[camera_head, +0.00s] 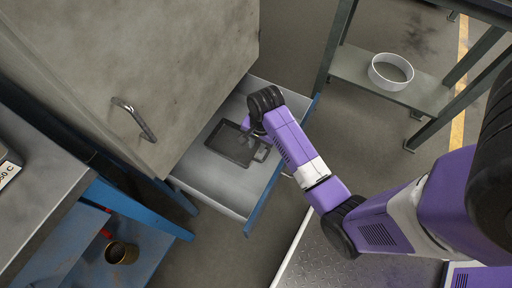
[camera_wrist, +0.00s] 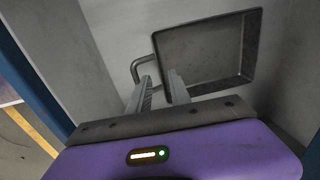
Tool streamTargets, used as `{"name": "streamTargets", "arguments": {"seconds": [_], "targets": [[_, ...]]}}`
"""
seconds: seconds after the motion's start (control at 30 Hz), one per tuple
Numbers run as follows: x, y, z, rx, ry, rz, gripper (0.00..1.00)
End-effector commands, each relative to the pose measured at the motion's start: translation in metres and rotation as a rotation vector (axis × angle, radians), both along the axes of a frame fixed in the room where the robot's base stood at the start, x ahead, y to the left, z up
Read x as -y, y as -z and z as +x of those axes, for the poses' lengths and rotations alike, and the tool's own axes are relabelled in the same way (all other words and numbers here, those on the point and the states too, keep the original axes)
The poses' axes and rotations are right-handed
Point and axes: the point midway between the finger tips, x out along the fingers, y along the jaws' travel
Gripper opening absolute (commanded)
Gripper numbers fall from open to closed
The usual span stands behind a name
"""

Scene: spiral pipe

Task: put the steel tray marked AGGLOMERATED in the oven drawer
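A dark grey steel tray (camera_head: 232,144) with a loop handle lies flat in the open drawer (camera_head: 203,178) under the large oven-like cabinet. No marking on it can be read. The wrist view shows the tray (camera_wrist: 208,50) from above, its handle (camera_wrist: 136,68) toward my fingers. My gripper (camera_wrist: 160,83) is open, its two fingers apart at the handle end of the tray. The fingers hide part of the handle; I cannot tell whether they touch it. In the head view my gripper (camera_head: 257,132) is over the drawer, mostly hidden by my wrist.
The cabinet door (camera_head: 150,60) with its bar handle stands left of the drawer. A brass cup (camera_head: 122,253) sits on a blue lower shelf at the left. The drawer has bare floor around the tray.

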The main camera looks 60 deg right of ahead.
Motion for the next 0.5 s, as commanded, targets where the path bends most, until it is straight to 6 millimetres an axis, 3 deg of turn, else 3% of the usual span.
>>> {"name": "streamTargets", "arguments": {"seconds": [0.03, 0.2, 0.5], "targets": [[0.0, -0.015, -0.001, 0.002, 0.0, -0.001, 0.24], [0.001, -0.044, -0.004, 0.001, 0.001, -0.001, 0.24], [0.0, -0.064, -0.006, -0.001, 0.001, 0.001, 0.24]]}}
